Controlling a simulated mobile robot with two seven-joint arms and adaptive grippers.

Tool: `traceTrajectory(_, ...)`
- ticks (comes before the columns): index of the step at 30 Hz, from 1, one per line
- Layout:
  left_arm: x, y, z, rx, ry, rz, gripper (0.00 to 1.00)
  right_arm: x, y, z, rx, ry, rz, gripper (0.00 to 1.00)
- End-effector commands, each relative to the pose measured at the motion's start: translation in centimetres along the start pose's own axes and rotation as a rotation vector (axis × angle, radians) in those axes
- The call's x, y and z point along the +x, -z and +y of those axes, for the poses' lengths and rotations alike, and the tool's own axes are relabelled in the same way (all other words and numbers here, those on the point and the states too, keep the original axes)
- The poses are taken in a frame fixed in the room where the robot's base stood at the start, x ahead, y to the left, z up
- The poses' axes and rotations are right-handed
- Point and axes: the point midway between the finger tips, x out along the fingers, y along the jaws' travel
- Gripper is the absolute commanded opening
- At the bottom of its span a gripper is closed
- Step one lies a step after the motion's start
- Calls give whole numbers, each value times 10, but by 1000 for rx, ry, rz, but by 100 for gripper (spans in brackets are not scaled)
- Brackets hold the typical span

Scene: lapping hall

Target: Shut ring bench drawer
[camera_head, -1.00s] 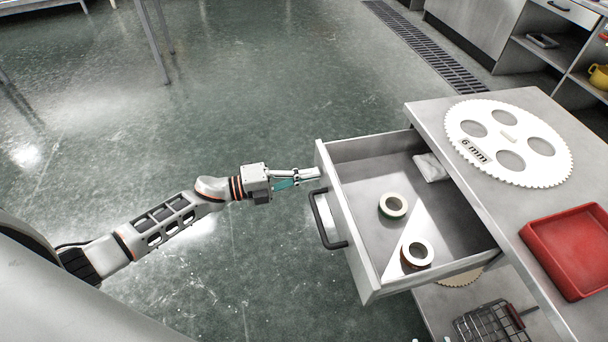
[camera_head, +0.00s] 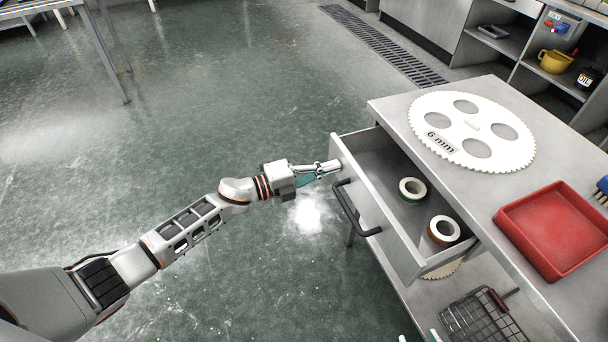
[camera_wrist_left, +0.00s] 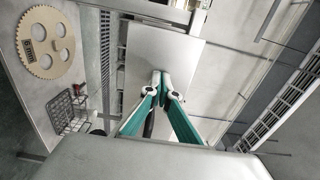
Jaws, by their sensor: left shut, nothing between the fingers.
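The ring bench drawer (camera_head: 392,223) stands partly open from the steel bench (camera_head: 390,103) in the head view. Its black bar handle (camera_head: 352,210) is on the front panel. Two rings lie inside, one with a green edge (camera_head: 412,190) and one with a brown edge (camera_head: 443,231). My left gripper (camera_head: 338,165) is shut and empty, its fingertips at the far upper corner of the drawer front, apparently touching it. In the left wrist view the shut fingertips (camera_wrist_left: 160,78) are against the plain grey front panel (camera_wrist_left: 180,50).
On the bench top lie a white toothed disc (camera_head: 470,128) marked 6 mm and a red tray (camera_head: 555,230). A wire basket (camera_head: 480,318) sits on the lower shelf. The floor left of the drawer is clear.

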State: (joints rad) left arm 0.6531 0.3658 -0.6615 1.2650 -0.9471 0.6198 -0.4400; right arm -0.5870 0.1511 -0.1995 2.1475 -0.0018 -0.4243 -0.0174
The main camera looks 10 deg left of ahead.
Motion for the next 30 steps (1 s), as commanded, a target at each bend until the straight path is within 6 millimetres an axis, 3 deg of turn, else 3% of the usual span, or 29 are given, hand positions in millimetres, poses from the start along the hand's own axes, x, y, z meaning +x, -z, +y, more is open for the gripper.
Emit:
traceTrajectory(6,61,2,7,-6,-2,1,0,3,-8,-9,7,16,-7,40)
traceTrajectory(15,121,1,7,-7,-3,1,0,8,-3,-9,-1,22,7,40)
traceTrajectory(21,142,0,4,-3,-3,0,0,8,2,-9,1,23,18,40)
traceTrajectory(30,151,0,1,-1,-1,-1,0,8,3,-10,2,25,19,40)
